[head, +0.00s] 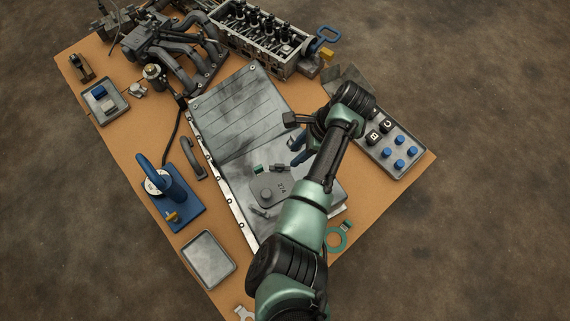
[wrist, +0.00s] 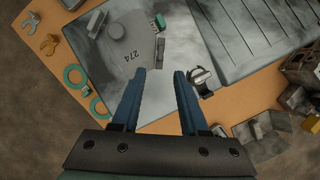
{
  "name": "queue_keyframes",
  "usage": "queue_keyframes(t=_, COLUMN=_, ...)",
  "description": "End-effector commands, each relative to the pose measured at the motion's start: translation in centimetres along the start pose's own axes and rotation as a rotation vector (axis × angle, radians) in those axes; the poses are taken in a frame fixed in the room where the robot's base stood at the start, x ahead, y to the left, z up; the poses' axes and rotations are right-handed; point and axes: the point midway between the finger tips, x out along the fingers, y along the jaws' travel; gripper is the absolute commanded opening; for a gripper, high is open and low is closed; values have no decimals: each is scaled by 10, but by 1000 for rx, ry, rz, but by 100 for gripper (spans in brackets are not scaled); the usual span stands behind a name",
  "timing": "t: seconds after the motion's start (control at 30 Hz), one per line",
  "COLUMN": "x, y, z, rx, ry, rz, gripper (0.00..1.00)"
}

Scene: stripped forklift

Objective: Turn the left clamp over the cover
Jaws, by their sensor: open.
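The cover (head: 272,190) is a grey plate with a round knob and a "27A"-like marking, lying on a large metal panel. It also shows in the wrist view (wrist: 128,47). A small metal clamp-like piece (head: 261,212) is at its near edge, at left in the wrist view (wrist: 97,24). A green-tipped piece (head: 257,169) is at its far edge, at upper right in the wrist view (wrist: 160,22). I cannot tell which is the left clamp. My gripper (wrist: 160,73) is open and empty, its blue fingers above the panel, beside the cover and apart from both pieces.
The ribbed panel (head: 235,110) extends behind the cover. A grey tray with blue knobs (head: 381,164) lies at right. A blue lever tool (head: 165,186) and empty tray (head: 207,257) stand at left. Engine parts (head: 258,38) crowd the back. Green rings (wrist: 76,76) lie beside the panel.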

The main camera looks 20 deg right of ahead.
Motion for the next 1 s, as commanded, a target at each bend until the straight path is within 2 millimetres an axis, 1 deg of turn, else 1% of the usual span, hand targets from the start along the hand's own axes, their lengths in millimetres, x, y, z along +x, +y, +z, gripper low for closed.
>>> queue_keyframes(t=0.03, x=20, y=1, z=-2, rx=-2, ry=0, rz=2, gripper=44)
queue_keyframes(t=0.2, x=52, y=0, z=-2, rx=-3, ry=0, rz=1, gripper=44)
queue_keyframes(t=0.3, x=66, y=0, z=-2, rx=-2, ry=0, rz=0, gripper=44)
queue_keyframes(t=0.5, x=80, y=0, z=-1, rx=-2, ry=1, rz=-1, gripper=44)
queue_keyframes(t=0.83, x=82, y=0, z=0, rx=-2, ry=1, rz=-2, gripper=44)
queue_keyframes(t=0.87, x=82, y=0, z=0, rx=-2, ry=1, rz=-2, gripper=42)
queue_keyframes(t=1.0, x=82, y=0, z=0, rx=-2, ry=1, rz=-2, gripper=17)
